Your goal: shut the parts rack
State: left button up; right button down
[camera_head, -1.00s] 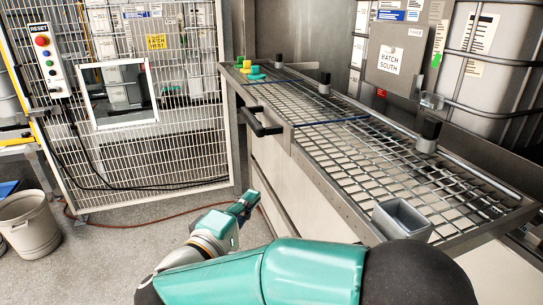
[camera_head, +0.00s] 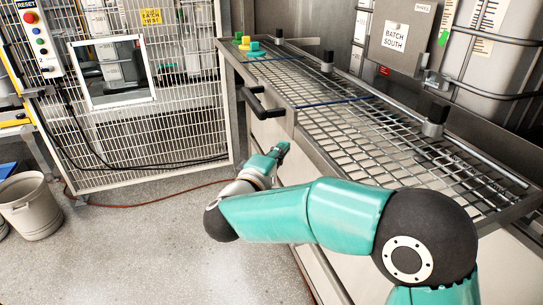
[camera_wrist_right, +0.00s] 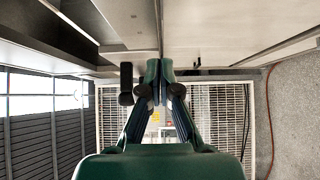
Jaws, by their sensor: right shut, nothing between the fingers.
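The parts rack seems to be the steel wire-grid unit (camera_head: 345,125) along the right wall; I cannot tell how far open it is. A black bar handle (camera_head: 262,104) sticks out from its front edge on a steel bracket. The handle also seems to show in the right wrist view (camera_wrist_right: 126,84), left of the fingers. My right gripper (camera_head: 282,147) is shut and empty, below the handle and close to the pale front panel, apart from the handle. It also shows in the right wrist view (camera_wrist_right: 159,72). My left gripper is not in view.
Yellow and teal parts (camera_head: 251,47) lie at the rack's far end. Black knobs (camera_head: 435,120) stand along its back. A mesh fence (camera_head: 150,130) with a control box (camera_head: 36,38) stands beyond. A grey bin (camera_head: 30,207) is on the left.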

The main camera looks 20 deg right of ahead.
jog(key=shift+d, duration=0.85)
